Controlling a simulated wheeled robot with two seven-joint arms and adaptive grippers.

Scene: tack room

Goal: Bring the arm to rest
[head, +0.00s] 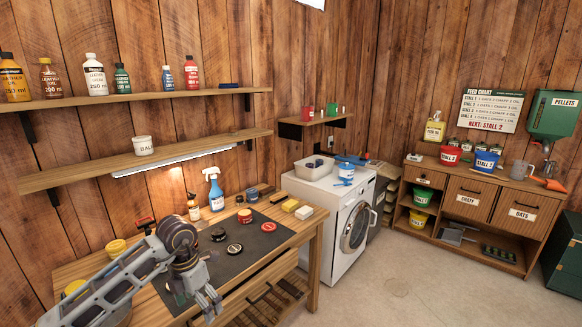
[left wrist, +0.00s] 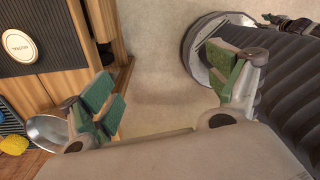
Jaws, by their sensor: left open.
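My left arm (head: 125,272) comes in from the left over the front of the workbench. Its gripper (head: 207,303) points downward near the bench's front edge, small in the head view. In the left wrist view my left gripper (left wrist: 165,86) is open, with its two green-padded fingers wide apart. Nothing is between them; bare floor (left wrist: 165,50) shows there.
The workbench (head: 310,222) carries a dark mat (head: 262,242) with several round tins, and a blue spray bottle (head: 214,190). A white washing machine (head: 335,240) stands right of it. A cabinet (head: 470,200) with buckets is farther right. Floor (head: 420,290) between is clear.

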